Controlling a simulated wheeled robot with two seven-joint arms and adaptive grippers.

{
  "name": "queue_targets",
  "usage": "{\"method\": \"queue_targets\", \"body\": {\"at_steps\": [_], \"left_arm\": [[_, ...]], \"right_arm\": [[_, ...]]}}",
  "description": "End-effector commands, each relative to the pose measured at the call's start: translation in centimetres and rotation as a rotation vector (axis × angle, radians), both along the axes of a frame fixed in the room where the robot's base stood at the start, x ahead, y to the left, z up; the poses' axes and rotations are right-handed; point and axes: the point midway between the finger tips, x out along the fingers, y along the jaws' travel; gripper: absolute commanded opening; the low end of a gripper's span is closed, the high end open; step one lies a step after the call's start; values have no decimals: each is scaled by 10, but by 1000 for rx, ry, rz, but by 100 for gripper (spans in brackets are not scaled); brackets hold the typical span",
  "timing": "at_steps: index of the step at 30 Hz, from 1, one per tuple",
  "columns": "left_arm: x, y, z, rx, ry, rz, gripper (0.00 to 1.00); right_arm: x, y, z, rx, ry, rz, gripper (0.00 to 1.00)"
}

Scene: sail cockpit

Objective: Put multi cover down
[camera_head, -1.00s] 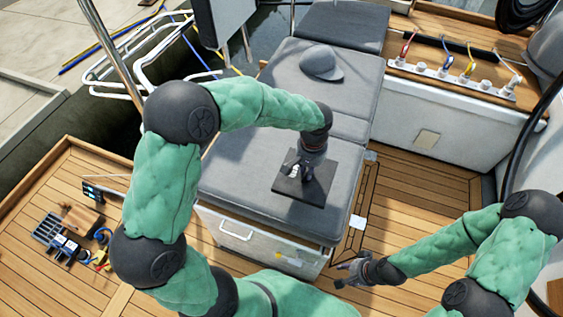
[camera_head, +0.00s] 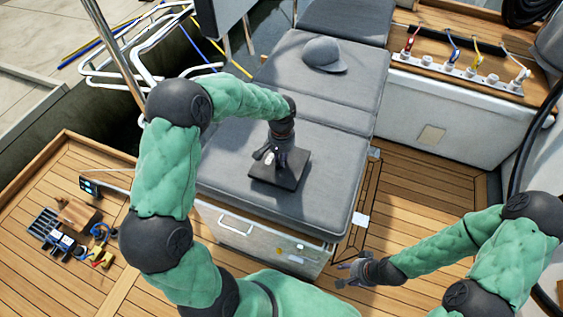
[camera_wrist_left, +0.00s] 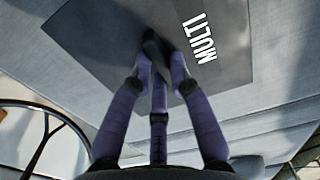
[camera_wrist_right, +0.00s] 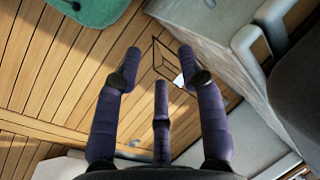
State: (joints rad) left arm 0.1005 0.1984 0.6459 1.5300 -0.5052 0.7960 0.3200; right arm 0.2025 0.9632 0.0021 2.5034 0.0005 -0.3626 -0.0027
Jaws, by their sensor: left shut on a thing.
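The multi cover (camera_head: 291,181) is a dark, flat, square plate with a raised grip. It is over the near grey cushion in the head view. In the left wrist view the cover (camera_wrist_left: 100,40) carries the white word MULTI. My left gripper (camera_head: 279,155) is shut on the raised grip from above, and its fingers hide most of that grip. I cannot tell whether the plate touches the cushion or hangs just above it. My right gripper (camera_head: 346,274) is open and empty, low over the wooden floor by the bench.
Grey cushions (camera_head: 235,165) top the bench, with a grey cap (camera_head: 324,55) farther back. Small parts and a wooden block (camera_head: 80,213) lie on the deck at left. The cushion around the cover is clear.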

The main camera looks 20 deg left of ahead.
Motion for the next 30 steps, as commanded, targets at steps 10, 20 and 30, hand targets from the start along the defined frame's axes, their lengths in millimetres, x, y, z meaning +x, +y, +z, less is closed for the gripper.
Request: {"method": "queue_targets", "body": {"at_steps": [10, 20, 30], "left_arm": [[0, -1, -20, 0, 0, 0, 0], [0, -1, -23, 0, 1, -1, 44], [0, -1, -21, 0, 0, -1, 44]], "right_arm": [[0, 0, -12, 0, 1, 0, 40], [0, 0, -14, 0, 1, 0, 40], [0, 0, -12, 0, 1, 0, 40]]}}
